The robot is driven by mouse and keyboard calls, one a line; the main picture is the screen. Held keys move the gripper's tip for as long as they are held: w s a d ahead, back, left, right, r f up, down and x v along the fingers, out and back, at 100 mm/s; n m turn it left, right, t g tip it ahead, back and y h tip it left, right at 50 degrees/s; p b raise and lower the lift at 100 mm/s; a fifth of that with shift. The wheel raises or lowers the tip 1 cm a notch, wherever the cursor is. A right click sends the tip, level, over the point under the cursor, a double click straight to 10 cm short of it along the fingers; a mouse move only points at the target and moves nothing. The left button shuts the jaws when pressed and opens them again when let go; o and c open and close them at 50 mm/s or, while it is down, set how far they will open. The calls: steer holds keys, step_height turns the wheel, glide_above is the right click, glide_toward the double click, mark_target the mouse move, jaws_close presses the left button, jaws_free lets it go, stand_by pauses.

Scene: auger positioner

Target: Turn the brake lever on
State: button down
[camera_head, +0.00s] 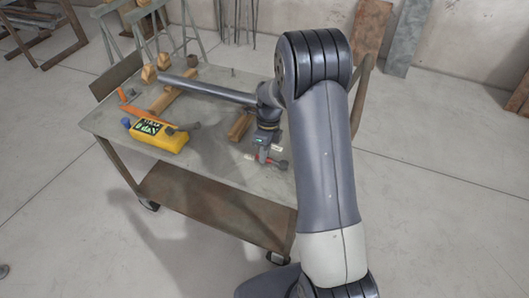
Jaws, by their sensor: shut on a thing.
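My gripper (264,152) points down at the right part of the cart top, at the end of my grey arm. The fingertips are small and partly merge with the lever, so the exact grip point is hard to see.
A grey-topped cart (222,172) with a brown lower shelf (215,207) stands before me. A yellow device (158,135) with a dark label and an orange piece (117,112) are at its left. Wooden blocks (240,127) lie around. Boards (368,35) lean on the back wall.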

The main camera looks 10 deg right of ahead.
steer(key=shift+w, duration=0.1)
steer(key=c, duration=1.4)
jaws_free()
steer(key=shift+o, duration=0.2)
step_height(320, 180, up, 11)
steer(key=w+d, duration=0.1)
steer(key=shift+w+d+f, duration=0.2)
steer(key=shift+w, duration=0.1)
steer(key=shift+f, duration=0.1)
steer(key=f, duration=0.3)
steer(key=s+a+f, duration=0.1)
steer(key=f, duration=0.6)
steer(key=shift+s+a+f, duration=0.2)
steer(key=shift+s+f, duration=0.1)
steer(key=shift+s, duration=0.1)
steer(key=shift+a+r, duration=0.1)
